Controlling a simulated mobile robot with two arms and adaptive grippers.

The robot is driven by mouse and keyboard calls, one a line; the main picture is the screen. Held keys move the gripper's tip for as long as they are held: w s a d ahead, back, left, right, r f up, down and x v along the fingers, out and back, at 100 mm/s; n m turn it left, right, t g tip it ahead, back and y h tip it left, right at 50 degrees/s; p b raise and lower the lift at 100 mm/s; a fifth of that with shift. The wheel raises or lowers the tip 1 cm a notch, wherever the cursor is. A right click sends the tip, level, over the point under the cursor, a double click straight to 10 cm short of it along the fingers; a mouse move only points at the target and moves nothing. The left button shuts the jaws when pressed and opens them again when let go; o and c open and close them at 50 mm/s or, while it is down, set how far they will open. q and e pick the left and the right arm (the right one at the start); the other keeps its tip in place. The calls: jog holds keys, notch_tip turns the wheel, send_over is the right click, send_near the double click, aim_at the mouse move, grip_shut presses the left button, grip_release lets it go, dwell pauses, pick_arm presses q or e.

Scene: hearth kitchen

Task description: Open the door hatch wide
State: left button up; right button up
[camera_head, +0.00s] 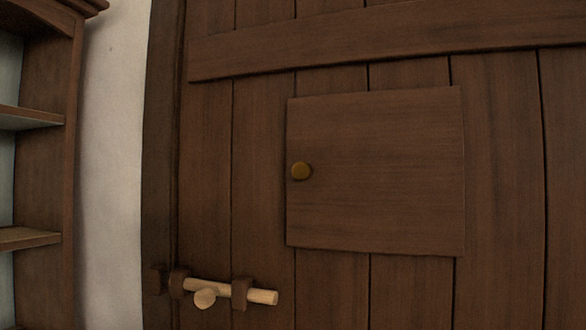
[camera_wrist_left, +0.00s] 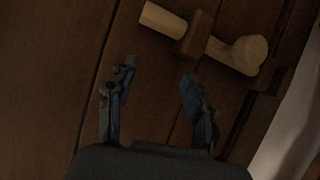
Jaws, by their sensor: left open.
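The door hatch (camera_head: 385,180) is a square brown wooden panel set on the plank door (camera_head: 400,290). It appears shut, lying flat against the planks. Neither gripper shows in the head view.
The pale wooden bolt (camera_head: 235,291) with a round knob sits in dark brackets at the door's lower left. A shelf unit (camera_head: 40,150) stands at the far left, beyond a strip of white wall (camera_head: 112,160). A cross beam (camera_head: 390,38) runs above the hatch.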

pick_arm(q)
jog(key=s+d+r+t, duration=0.1)
jog(key=r, duration=0.9)
jog(key=s+d+r+t+h, duration=0.1)
jog(key=r+t, duration=0.1)
jog(key=r, duration=0.8)
jog(key=s+d+r+t, duration=0.1)
jog(key=d+r+t, duration=0.1)
jog(key=r, duration=0.9)
jog(key=shift+h+p, duration=0.4)
jog(key=t+h, duration=0.3)
jog(key=t, duration=0.1)
send_near(299, 171)
jog(key=p+x, duration=0.6)
jog(key=x, duration=0.3)
jog(key=shift+w+d+r, duration=0.1)
jog(key=shift+w+r, duration=0.05)
jog(key=shift+w, duration=0.1)
jog(key=shift+w+d+r+p, duration=0.15)
jog(key=shift+w+p, duration=0.15)
jog(key=shift+w, duration=0.2)
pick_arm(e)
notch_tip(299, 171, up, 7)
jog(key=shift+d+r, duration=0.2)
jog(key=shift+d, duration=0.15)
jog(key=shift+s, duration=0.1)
pick_arm(q)
grip_shut()
